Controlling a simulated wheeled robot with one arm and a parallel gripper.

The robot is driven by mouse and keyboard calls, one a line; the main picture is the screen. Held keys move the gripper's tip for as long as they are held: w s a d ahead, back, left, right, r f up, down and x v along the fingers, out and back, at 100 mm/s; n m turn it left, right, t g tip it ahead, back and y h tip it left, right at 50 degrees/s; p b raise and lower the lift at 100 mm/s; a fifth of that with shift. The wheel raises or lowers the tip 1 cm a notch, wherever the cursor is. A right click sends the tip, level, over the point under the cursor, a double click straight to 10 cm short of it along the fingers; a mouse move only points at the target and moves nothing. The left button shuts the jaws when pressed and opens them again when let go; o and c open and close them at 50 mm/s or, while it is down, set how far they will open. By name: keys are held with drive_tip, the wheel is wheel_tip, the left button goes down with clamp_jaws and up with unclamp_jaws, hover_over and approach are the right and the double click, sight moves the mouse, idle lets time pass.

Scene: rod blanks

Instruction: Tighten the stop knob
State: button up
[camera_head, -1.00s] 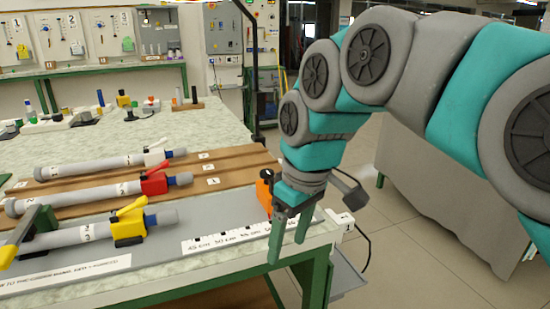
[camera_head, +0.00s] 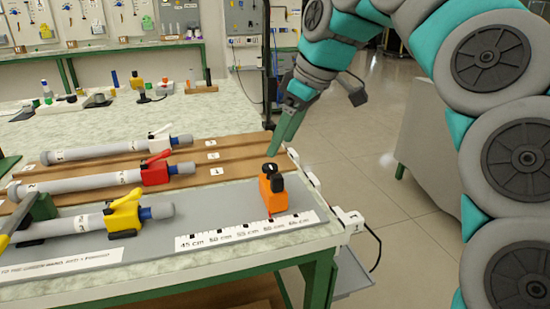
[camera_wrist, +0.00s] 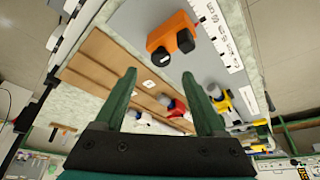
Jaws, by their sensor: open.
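The orange stop (camera_head: 272,196) stands on the grey board beside the ruler strip (camera_head: 250,230), near its 60 cm end. Its black knob (camera_head: 277,183) faces the near side, and a second black knob sits on top. In the wrist view the orange stop (camera_wrist: 172,33) and a black knob (camera_wrist: 185,40) lie above and between the fingertips, apart from them. My gripper (camera_head: 281,147) is behind the stop at the table's right end, pointing down and left. The wrist view shows its green fingers (camera_wrist: 162,80) spread with nothing between them.
Three grey rods with white (camera_head: 162,142), red (camera_head: 155,172) and yellow (camera_head: 125,213) clamps lie on the board and the brown grooved planks (camera_head: 230,150) to the left. White numbered boxes (camera_head: 349,219) hang at the table's right edge. Open floor lies to the right.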

sight(271, 166)
drive_tip(key=shift+x, duration=3.05)
drive_tip(key=shift+s, duration=0.1)
clamp_jaws()
